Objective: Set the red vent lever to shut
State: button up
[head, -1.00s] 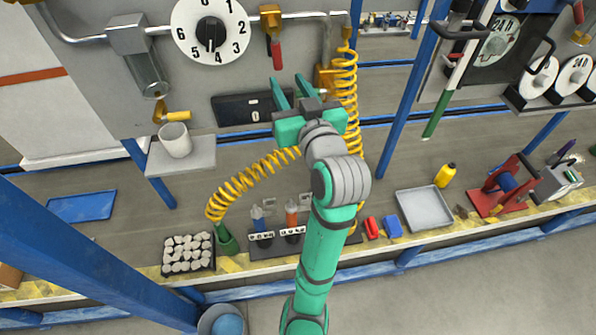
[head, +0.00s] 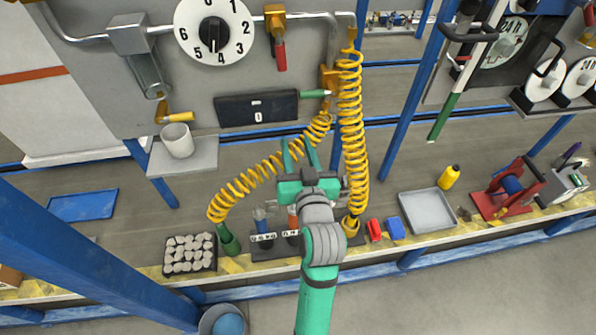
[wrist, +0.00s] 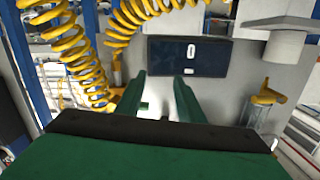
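The red vent lever (head: 280,56) hangs downward from a brass valve (head: 275,16) on the pipe, right of the numbered dial, in the head view. I do not see it in the wrist view. My gripper (head: 301,150) is well below the lever and apart from it, beneath the black panel. Its two green fingers are spread with nothing between them, as the wrist view (wrist: 160,85) also shows.
A black panel (head: 256,108) and a green-handled lever (head: 314,94) are on the wall above my gripper. Yellow coiled hoses (head: 350,130) hang close beside it. A mug (head: 177,141) stands on a shelf to the left. The numbered dial (head: 232,30) is beside the red lever.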

jog(key=s+f+h, duration=0.1)
jog(key=s+f, duration=0.2)
jog(key=f, duration=0.3)
jog(key=shift+m, duration=0.3)
jog(key=shift+d, duration=0.1)
grip_shut()
jog(key=n+h, duration=1)
jog(key=n, duration=0.4)
send_near(281, 57)
jog(key=s+a, duration=0.3)
jog(key=a, duration=0.4)
jog(key=s+d+f+x, duration=0.1)
jog(key=d+x, duration=0.1)
jog(key=x, duration=1)
jog(key=shift+d+g, duration=0.3)
